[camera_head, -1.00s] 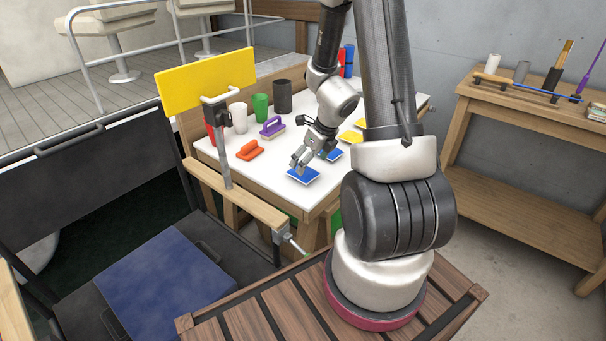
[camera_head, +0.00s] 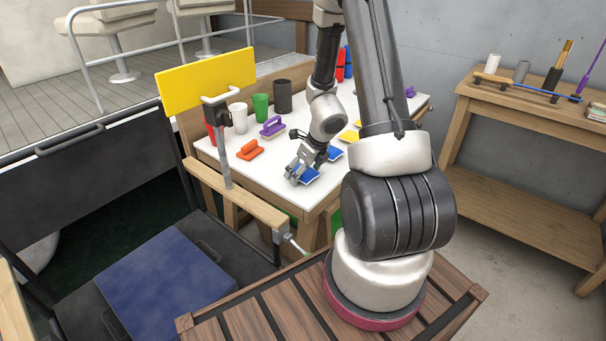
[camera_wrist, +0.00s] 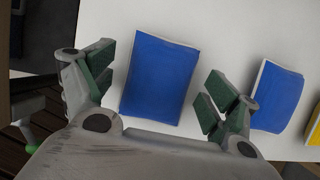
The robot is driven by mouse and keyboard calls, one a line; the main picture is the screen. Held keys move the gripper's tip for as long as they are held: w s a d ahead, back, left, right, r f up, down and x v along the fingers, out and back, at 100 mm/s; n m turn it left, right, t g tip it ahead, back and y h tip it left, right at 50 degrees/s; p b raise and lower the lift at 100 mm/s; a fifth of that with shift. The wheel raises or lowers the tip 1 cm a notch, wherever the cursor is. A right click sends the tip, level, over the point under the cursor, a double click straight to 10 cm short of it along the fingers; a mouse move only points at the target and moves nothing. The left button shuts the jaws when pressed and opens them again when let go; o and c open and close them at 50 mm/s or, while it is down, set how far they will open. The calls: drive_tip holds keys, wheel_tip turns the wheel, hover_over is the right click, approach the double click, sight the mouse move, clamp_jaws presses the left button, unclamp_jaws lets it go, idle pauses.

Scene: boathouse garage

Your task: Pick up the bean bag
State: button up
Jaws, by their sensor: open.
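A blue bean bag (camera_wrist: 160,80) with a pale edge lies flat on the white table top. It shows between my open fingers in the wrist view, and in the head view the bag (camera_head: 308,174) is partly covered by my gripper (camera_head: 296,177). My gripper (camera_wrist: 155,95) is open, with one finger on each side of the bag; I cannot tell whether the fingers touch it. A second blue bean bag (camera_wrist: 278,97) lies to the right, and a yellow one (camera_wrist: 314,125) is at the right edge of the wrist view.
A yellow board (camera_head: 206,79) rises on a clamp post at the table's left. A wooden workbench (camera_head: 530,110) is at right.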

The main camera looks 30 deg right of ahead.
drive_tip(key=shift+f, duration=0.2)
drive_tip(key=shift+s, duration=0.1)
drive_tip(key=c, duration=1.3)
drive_tip(key=shift+o, duration=0.2)
